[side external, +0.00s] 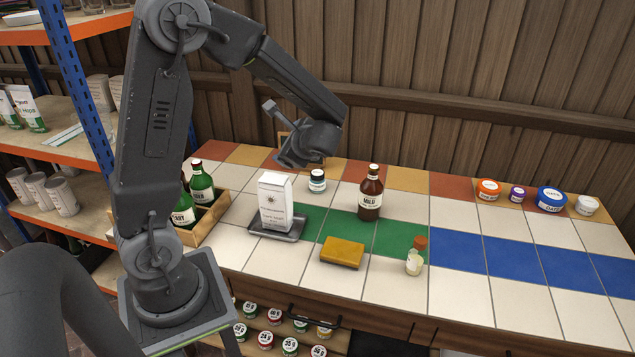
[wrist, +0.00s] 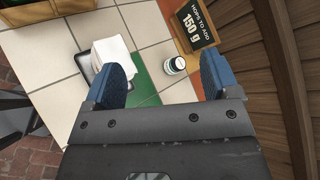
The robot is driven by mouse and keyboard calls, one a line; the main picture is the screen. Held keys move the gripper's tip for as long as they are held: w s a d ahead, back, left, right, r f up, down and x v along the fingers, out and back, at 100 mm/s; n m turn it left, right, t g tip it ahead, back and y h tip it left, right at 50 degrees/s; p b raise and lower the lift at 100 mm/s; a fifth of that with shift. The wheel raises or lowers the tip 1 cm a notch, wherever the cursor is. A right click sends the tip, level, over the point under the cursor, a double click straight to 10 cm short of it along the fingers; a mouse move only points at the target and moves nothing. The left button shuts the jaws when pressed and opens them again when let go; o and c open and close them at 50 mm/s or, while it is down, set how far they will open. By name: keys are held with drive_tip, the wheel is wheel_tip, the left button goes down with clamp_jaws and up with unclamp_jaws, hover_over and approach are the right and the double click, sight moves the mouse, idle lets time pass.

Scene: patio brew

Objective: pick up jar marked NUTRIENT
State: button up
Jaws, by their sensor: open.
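A small jar with a dark lid and white label (side external: 317,181) stands upright on the tiled counter, behind and right of the white bag; its label text is too small to read. It also shows in the wrist view, as a small round jar (wrist: 174,66) framed between the fingers but farther off, beneath them. My gripper (side external: 291,161) hangs above the back of the counter, just left of and above the small jar, without touching it. In the wrist view my gripper (wrist: 163,65) has its two blue fingers wide apart with nothing between them.
A white bag (side external: 275,202) stands on a dark tray (side external: 292,232). A brown bottle (side external: 370,193) is right of the jar. A sign reading 150 g (wrist: 197,25) stands close behind. Lidded tubs (side external: 550,199) stand far right.

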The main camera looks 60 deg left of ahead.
drive_tip(key=w+a+f+m+t+y, duration=0.1)
drive_tip(key=w+a+f+m+y, duration=0.2)
drive_tip(key=w+a+f+m, duration=0.15)
drive_tip(key=m+t, duration=0.7)
drive_tip(key=m, duration=0.2)
hover_over(318, 179)
drive_tip(key=v, duration=0.3)
wheel_tip(318, 179, down, 10)
drive_tip(key=shift+m+y, duration=0.25)
drive_tip(key=shift+y, duration=0.05)
drive_tip(key=f, duration=0.7)
drive_tip(key=shift+w+a+f, duration=0.1)
drive_tip(key=shift+a+f, duration=0.15)
drive_tip(key=shift+f, duration=0.15)
drive_tip(key=shift+x, duration=2.45)
drive_tip(key=shift+r, duration=0.1)
drive_tip(key=c, duration=1.1)
